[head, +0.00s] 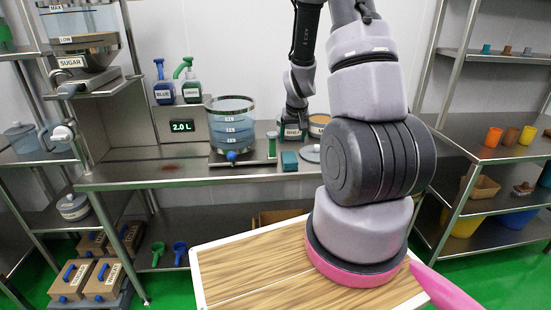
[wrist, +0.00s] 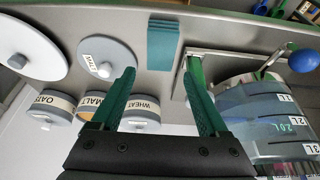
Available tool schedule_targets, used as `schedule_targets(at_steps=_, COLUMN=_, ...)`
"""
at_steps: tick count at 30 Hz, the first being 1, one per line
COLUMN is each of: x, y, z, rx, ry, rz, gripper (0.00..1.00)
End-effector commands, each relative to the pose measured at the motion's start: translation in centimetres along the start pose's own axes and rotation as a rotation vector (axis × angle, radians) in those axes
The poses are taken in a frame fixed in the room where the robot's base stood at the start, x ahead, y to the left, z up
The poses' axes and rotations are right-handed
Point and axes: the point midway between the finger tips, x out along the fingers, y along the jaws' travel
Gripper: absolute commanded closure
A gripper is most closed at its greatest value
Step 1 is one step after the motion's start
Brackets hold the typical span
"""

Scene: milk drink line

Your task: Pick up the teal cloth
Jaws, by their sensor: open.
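The teal cloth (head: 289,160) lies folded on the steel bench, right of the clear tank. In the wrist view the cloth (wrist: 163,45) is a flat teal rectangle with fold lines, fully visible. My gripper (wrist: 159,74) is open and empty, its two green fingers spread wide. In the picture, the cloth lies just beyond the fingertips, roughly centred between them, and is not between the jaws. Bare bench shows between fingertips and cloth. In the head view my arm reaches down behind the cloth, and the fingers are hard to make out.
The clear tank (head: 231,126) stands left of the cloth, with a green-handled tool (head: 271,146) between them. A round MALT lid (wrist: 107,60) lies close beside the cloth. Labelled jars, including WHEAT (wrist: 140,112), stand at the back. Bare bench surrounds the cloth's front.

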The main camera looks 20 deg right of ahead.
Motion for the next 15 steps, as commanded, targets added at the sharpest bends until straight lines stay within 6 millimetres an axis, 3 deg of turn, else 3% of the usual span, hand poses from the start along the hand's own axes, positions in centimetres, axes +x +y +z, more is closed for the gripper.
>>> schedule_targets(at_steps=7, x=3.8, y=0.0, z=0.1, rx=0.001, ry=-0.004, rz=0.000, gripper=0.22)
schedule_targets(at_steps=15, x=6.0, y=-0.1, z=0.1, rx=0.002, ry=-0.003, rz=0.000, gripper=0.22)
